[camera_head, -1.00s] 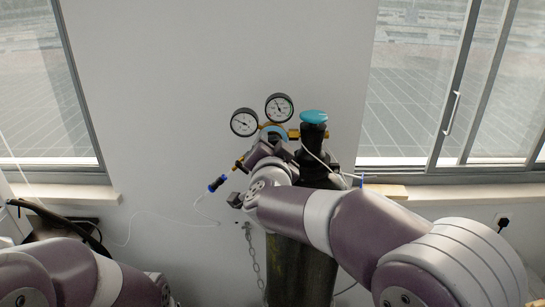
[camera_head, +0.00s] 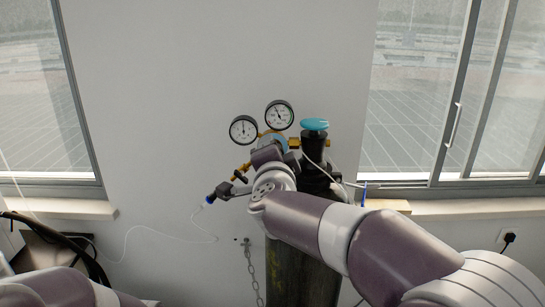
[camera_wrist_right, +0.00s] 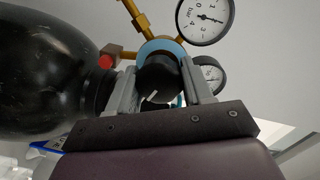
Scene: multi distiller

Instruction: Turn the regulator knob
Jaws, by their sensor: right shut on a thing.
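The regulator has two round white gauges: the left gauge (camera_head: 243,130) and the right gauge (camera_head: 279,114), joined by brass fittings. Its black knob (camera_wrist_right: 157,88), with a white mark and a blue ring (camera_wrist_right: 163,47) behind it, shows in the right wrist view. My right gripper (camera_wrist_right: 157,70) is shut on the knob, one grey finger on each side. In the head view my right wrist covers the knob.
The dark gas cylinder (camera_head: 300,267) stands below the regulator, with a turquoise valve handwheel (camera_head: 314,124) on top. A chain (camera_head: 251,270) hangs beside it. A blue-ended outlet (camera_head: 208,199) with a thin white tube is left of my wrist. Windows with sills flank the wall.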

